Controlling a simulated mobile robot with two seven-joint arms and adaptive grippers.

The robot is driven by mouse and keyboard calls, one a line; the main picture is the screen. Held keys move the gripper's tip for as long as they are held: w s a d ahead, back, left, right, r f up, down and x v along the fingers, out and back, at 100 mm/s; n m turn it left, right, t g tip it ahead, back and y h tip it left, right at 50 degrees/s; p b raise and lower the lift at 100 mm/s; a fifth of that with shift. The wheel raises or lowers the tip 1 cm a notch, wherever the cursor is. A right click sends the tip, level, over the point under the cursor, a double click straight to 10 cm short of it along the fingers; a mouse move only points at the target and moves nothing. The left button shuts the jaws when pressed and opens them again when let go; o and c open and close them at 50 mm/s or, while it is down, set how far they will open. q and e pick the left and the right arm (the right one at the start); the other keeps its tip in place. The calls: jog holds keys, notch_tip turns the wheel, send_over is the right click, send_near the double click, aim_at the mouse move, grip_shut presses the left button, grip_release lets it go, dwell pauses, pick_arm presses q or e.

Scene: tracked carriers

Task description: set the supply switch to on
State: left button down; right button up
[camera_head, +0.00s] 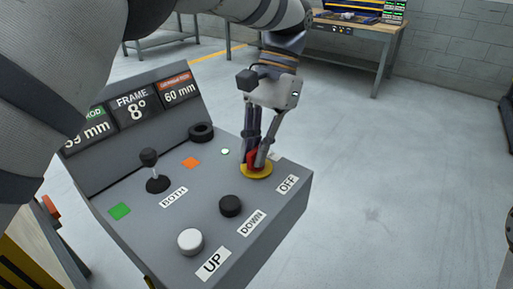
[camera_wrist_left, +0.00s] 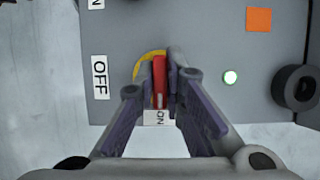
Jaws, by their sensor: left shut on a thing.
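The supply switch is a red handle (camera_head: 253,158) on a yellow disc (camera_head: 257,171), on the grey sloped control panel. My left gripper (camera_head: 254,160) points down at it and is shut on the red handle. In the left wrist view the red handle (camera_wrist_left: 160,80) stands between the two fingers (camera_wrist_left: 160,85). A white mark at its lower end points to the ON label (camera_wrist_left: 156,117). The OFF label (camera_wrist_left: 100,77) lies left of the disc there, off the handle's line. The fingers hide part of the disc.
The panel also bears a white UP button (camera_head: 190,241), a black DOWN button (camera_head: 231,205), a joystick (camera_head: 150,167), a black ring-shaped knob (camera_head: 201,131) and a lit small lamp (camera_head: 225,152). Displays (camera_head: 131,106) stand behind. Open floor (camera_head: 400,190) lies to the right.

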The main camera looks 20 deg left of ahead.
pick_arm(q)
jog(key=c, duration=1.7)
grip_release()
notch_tip(320, 180, up, 10)
jog(key=shift+r, duration=0.1)
